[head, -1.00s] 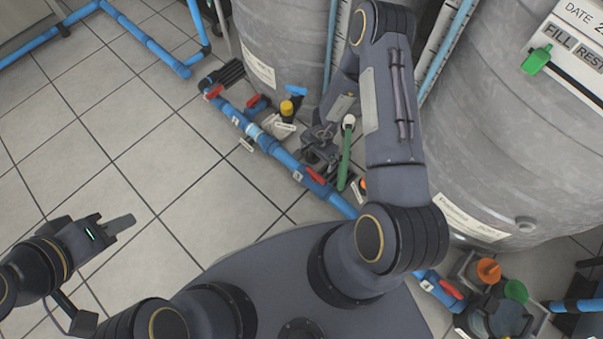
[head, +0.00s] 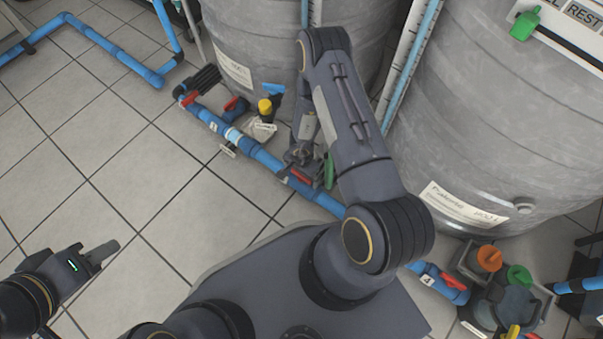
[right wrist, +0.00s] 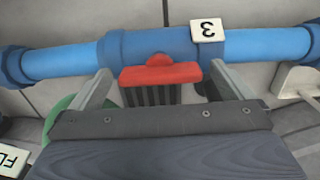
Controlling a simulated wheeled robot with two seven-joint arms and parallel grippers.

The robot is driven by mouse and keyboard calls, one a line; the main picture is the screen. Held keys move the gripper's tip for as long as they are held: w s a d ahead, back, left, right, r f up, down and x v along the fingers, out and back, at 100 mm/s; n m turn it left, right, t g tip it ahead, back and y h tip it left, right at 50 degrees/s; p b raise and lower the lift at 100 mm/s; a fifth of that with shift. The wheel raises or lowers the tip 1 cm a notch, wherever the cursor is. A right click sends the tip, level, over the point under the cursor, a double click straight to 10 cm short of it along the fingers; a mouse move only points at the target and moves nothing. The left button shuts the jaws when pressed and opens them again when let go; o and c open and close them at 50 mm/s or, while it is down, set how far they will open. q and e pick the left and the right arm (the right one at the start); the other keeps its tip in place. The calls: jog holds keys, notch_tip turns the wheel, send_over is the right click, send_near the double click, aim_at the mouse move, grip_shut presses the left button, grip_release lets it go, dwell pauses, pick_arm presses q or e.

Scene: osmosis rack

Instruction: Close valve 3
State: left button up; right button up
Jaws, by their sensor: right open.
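Valve 3 has a red handle (right wrist: 160,73) on a blue pipe (right wrist: 60,63), with an upside-down "3" tag (right wrist: 208,30) in the right wrist view. The handle's long side lies along the pipe. My right gripper (right wrist: 161,80) is open, one finger on each side of the handle, with gaps visible. In the head view the red handle (head: 300,175) shows just below my right gripper (head: 300,156), whose fingers are partly hidden. My left gripper (head: 106,249) is over the floor at the left, away from the pipe; its jaw opening is unclear.
Large grey tanks (head: 500,110) stand behind the pipe. Other red-handled valves (head: 190,98) sit along it, with a yellow-capped part (head: 265,106) nearby. A green handle (head: 329,172) is close to the right gripper. Tiled floor (head: 150,180) is clear at left.

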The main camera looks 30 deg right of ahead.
jog(key=c, duration=1)
jog(key=m+p, duration=0.1)
jog(key=m, duration=0.8)
jog(key=shift+p, duration=0.35)
jog(key=m, duration=0.4)
jog(key=shift+m, duration=2.4)
